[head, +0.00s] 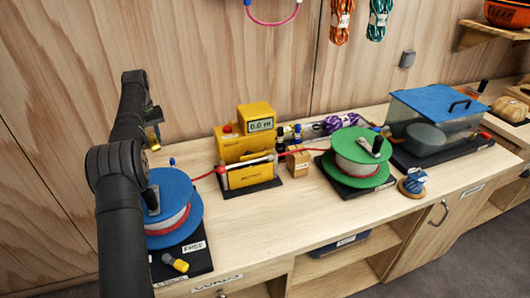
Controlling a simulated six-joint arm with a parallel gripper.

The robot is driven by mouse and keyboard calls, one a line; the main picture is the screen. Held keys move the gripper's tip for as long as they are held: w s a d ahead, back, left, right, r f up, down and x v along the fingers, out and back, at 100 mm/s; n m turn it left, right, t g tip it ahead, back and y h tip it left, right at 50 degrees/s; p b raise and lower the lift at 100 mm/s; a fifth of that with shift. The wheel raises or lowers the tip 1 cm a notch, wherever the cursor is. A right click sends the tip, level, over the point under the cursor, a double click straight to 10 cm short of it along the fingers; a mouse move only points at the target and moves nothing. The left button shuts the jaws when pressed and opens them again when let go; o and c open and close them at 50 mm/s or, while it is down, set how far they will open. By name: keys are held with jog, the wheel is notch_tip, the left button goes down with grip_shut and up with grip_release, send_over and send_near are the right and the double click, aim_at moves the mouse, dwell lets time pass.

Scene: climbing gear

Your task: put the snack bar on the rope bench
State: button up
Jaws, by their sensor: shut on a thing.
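The rope bench (290,233) is a long pale wooden bench along the wall, with rope spools and gear on it. My arm rises at the left. My gripper (154,136) is small and partly hidden behind my arm, above the bench's left back part, near the wall. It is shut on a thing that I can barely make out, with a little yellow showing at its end. I cannot tell whether this is the snack bar. I cannot pick out a snack bar for sure elsewhere.
A blue spool (176,198) stands at the left and a green spool (357,150) at the right, joined by red rope through a yellow meter (244,150). A blue-lidded clear case (440,128) stands farther right. The bench front between the spools is clear.

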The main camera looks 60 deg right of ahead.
jog(key=m, duration=0.2)
send_over(201, 159)
notch_tip(201, 159, down, 3)
jog(key=shift+a+f, duration=0.1)
jog(key=shift+f, duration=3.7)
jog(key=shift+f, duration=0.15)
jog(key=o, duration=1)
jog(key=shift+c, duration=0.2)
notch_tip(201, 159, up, 8)
jog(key=shift+f, duration=0.15)
